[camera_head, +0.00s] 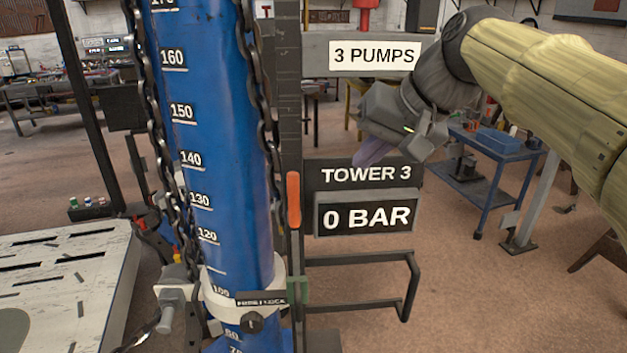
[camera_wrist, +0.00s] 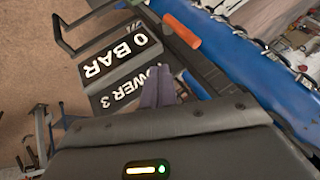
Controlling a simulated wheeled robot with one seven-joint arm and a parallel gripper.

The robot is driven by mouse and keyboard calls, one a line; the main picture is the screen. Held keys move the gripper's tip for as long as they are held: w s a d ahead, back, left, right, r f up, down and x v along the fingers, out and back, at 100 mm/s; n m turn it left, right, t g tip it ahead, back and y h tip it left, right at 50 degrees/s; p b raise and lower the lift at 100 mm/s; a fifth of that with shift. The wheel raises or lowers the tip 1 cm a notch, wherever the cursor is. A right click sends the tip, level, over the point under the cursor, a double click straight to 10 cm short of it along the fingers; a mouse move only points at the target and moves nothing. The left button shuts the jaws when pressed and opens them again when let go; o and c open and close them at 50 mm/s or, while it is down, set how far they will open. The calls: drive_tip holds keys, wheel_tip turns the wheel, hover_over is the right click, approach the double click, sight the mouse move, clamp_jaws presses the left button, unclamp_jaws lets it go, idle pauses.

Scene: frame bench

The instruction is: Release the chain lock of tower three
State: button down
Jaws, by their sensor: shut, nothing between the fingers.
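The blue tower (camera_head: 215,130) stands upright left of centre, with a white number scale and chains (camera_head: 258,80) running down it. A white collar (camera_head: 273,290) wraps its lower part. A small dark label ending in "LOCK" and a black knob (camera_head: 252,322) sit on the collar; the knob's setting is too small to tell. The sign reads TOWER 3 (camera_head: 366,174) and the display 0 BAR (camera_head: 366,217). My gripper (camera_head: 369,153) is shut and empty, by the sign and right of the tower. Its purple fingers (camera_wrist: 164,88) point towards the sign in the wrist view.
An orange-handled lever (camera_head: 293,200) stands between the tower and the display. A black bar frame (camera_head: 405,290) juts out below the display. A white slotted table (camera_head: 75,270) is at left. Open floor lies at lower right.

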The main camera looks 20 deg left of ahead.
sight(294, 195)
drive_tip(key=shift+a+f, duration=0.1)
drive_tip(key=shift+f, duration=0.05)
drive_tip(key=w+a+f+p, duration=0.2)
drive_tip(key=a+f+p, duration=0.2)
drive_tip(key=a+f, duration=0.3)
drive_tip(key=shift+w+a+f+p, duration=0.25)
drive_tip(key=shift+a+f+p, duration=0.15)
drive_tip(key=shift+a, duration=0.6)
drive_tip(key=shift+w, duration=0.1)
drive_tip(key=shift+d, duration=0.1)
